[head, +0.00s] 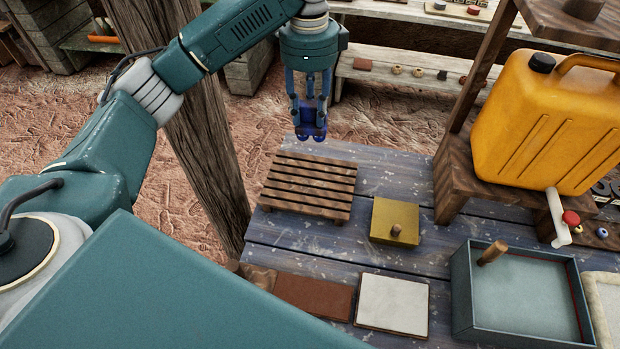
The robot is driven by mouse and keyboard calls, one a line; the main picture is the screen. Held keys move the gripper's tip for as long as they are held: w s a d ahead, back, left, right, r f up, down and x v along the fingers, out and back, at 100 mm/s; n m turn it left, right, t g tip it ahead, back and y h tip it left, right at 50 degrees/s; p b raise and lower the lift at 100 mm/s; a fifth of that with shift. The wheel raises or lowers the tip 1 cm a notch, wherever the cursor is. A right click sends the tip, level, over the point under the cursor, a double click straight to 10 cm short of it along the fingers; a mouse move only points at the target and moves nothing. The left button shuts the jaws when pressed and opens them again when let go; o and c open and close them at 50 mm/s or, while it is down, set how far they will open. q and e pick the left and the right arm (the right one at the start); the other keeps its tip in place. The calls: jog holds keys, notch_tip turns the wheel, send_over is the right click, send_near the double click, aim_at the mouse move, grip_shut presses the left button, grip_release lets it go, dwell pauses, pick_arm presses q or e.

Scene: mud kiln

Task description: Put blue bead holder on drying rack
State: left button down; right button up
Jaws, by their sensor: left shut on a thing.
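The blue bead holder (313,125) hangs between the fingers of my left gripper (311,118), which is shut on it. The fingers hide part of the holder, so its full shape is not clear. The gripper points down and holds it in the air, above and beyond the far edge of the drying rack in the picture. The drying rack (309,186) is a low wooden slatted stand on the blue table (345,245). Its slats are bare. My right gripper is not in view.
Right of the rack sits a yellow block with a wooden peg (395,221). A brown tile (315,295), a white tile (393,305) and a blue-grey tray (520,290) lie nearer. A yellow jerrycan (545,120) stands on a wooden stand at right. A wooden post (200,130) rises left.

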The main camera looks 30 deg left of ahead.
pick_arm(q)
jog(key=shift+w+a+r+m, duration=0.1)
jog(key=shift+w+a+m, duration=0.3)
jog(key=shift+m, duration=0.1)
notch_tip(320, 180, down, 2)
jog(key=shift+f, duration=0.25)
notch_tip(320, 180, down, 17)
jog(key=p, duration=0.3)
jog(key=shift+r+p, duration=0.15)
jog(key=shift+p, duration=0.15)
jog(key=shift+f, duration=0.35)
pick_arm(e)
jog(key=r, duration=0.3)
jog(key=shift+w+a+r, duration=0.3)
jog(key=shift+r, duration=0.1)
pick_arm(q)
jog(key=c, duration=1.3)
grip_release()
jog(key=shift+f, duration=0.15)
jog(key=shift+o, duration=0.2)
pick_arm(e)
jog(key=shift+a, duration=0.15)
